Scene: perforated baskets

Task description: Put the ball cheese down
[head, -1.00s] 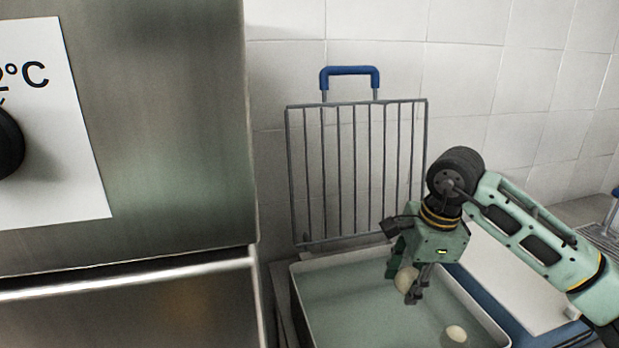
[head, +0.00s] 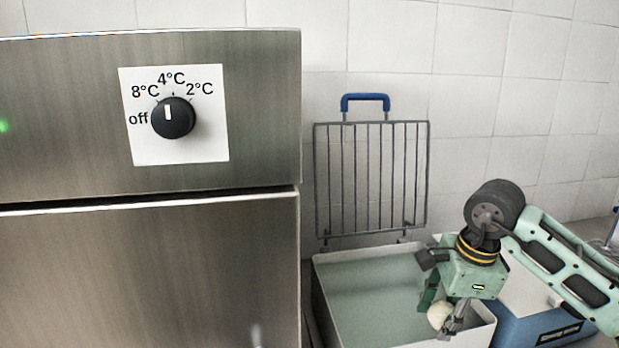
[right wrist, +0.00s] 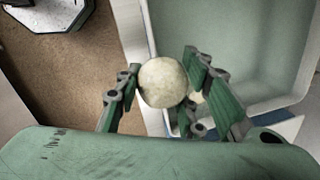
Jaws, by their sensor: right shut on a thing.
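The ball cheese (head: 438,314) is a pale cream ball held in my right gripper (head: 447,318). In the right wrist view the ball cheese (right wrist: 163,82) sits between the green and grey fingers (right wrist: 160,86), which are shut on it. It is over the white-rimmed tray (head: 345,256) with pale green liquid, near the right side in the head view. Whether the held ball touches the liquid I cannot tell. My left gripper is not in view.
A wire rack (head: 372,180) with a blue handle (head: 365,98) stands upright behind the tray. A steel cabinet (head: 150,265) with a temperature knob (head: 173,118) is close on the left. A blue container (head: 540,328) is right of the tray.

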